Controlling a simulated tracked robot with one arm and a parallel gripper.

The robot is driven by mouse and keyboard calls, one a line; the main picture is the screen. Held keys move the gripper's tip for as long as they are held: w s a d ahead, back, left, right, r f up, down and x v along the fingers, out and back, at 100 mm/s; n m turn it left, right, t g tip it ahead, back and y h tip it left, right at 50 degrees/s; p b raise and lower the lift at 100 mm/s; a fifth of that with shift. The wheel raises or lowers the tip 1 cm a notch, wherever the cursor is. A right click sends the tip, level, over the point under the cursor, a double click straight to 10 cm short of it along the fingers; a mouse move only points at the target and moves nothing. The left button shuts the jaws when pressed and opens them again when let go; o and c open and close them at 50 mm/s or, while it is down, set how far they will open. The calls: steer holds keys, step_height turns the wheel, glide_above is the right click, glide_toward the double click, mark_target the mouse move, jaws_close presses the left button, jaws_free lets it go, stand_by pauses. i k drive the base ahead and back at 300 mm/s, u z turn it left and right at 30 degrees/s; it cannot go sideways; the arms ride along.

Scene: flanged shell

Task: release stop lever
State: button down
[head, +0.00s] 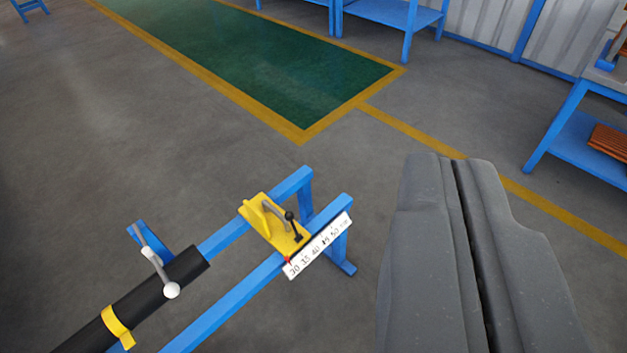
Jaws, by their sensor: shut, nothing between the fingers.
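A yellow stop block (262,222) sits across the blue rails (222,308) of a stand, low in the middle of the head view. A small lever (289,218) with a dark knob rises from the block and appears tilted. A white scale plate (318,246) with numbers is fixed along the near rail, with a small red mark by the block's lower corner. My gripper (453,158) is large and dark grey at the right. Its two fingers are together and empty, to the right of the stand and apart from the lever.
A black cylinder (152,298) with a yellow band (117,327) lies on the stand at lower left. A grey lever with a white ball (171,290) stands beside it. Blue tables stand at the back and right (572,128). The grey floor between is clear.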

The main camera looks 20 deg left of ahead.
mark_target(289, 216)
steer(key=u, duration=0.2)
steer(key=i, duration=1.3)
steer(key=u, duration=0.55)
